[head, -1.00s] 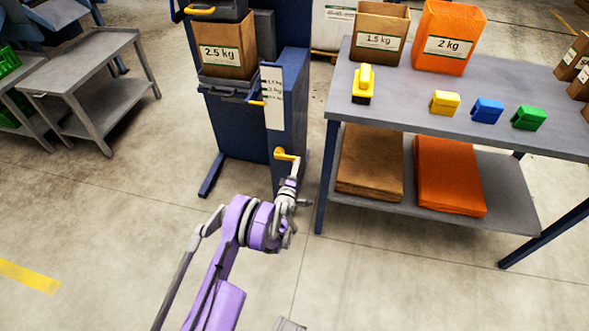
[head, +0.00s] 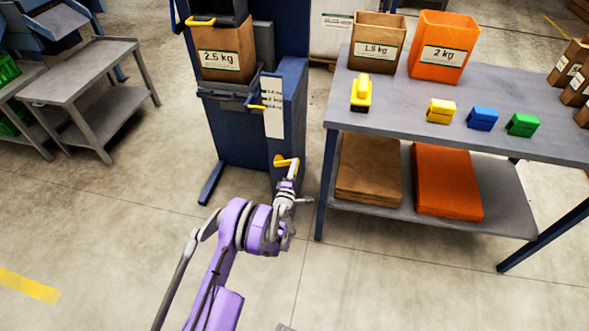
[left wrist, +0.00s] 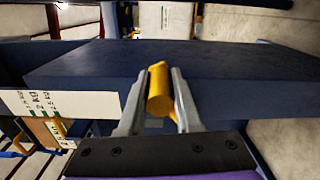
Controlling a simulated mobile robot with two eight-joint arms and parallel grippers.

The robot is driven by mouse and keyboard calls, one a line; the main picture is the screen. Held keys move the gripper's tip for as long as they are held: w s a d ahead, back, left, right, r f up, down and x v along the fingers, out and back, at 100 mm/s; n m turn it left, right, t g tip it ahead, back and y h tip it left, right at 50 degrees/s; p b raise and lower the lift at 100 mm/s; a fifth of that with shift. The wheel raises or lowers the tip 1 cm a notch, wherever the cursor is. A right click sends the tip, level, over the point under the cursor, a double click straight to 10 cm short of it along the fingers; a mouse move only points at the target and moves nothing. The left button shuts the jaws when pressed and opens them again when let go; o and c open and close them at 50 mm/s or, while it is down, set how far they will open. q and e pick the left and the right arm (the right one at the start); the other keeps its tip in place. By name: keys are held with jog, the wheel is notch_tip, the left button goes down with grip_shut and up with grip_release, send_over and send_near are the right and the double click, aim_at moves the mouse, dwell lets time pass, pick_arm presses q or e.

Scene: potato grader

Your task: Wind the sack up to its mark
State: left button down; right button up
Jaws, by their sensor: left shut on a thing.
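The brown sack (head: 226,65), labelled 2.5 kg, stands upright on the holder of the blue stand (head: 238,140). A white scale plate (head: 273,122) with several marks is on the stand's front right, with a yellow pointer (head: 257,107) near its lower marks. The yellow crank handle (head: 286,161) is low on the stand. My left gripper (head: 287,178) is shut on this handle; in the left wrist view the handle (left wrist: 160,92) lies between both fingers. The scale plate (left wrist: 75,104) shows at left there, its print sideways. My right gripper is not in view.
A grey table (head: 400,112) stands to the right, with a 1.5 kg sack (head: 377,38), an orange 2 kg sack (head: 442,50) and several small coloured items. A grey trolley (head: 80,72) is at left. The floor in front is clear.

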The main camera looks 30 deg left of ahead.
pick_arm(q)
jog(key=shift+a+r, duration=0.1)
jog(key=c, duration=0.6)
grip_release()
jog(key=v, duration=1)
jog(key=shift+s+p, duration=0.35)
jog(key=shift+p, duration=0.05)
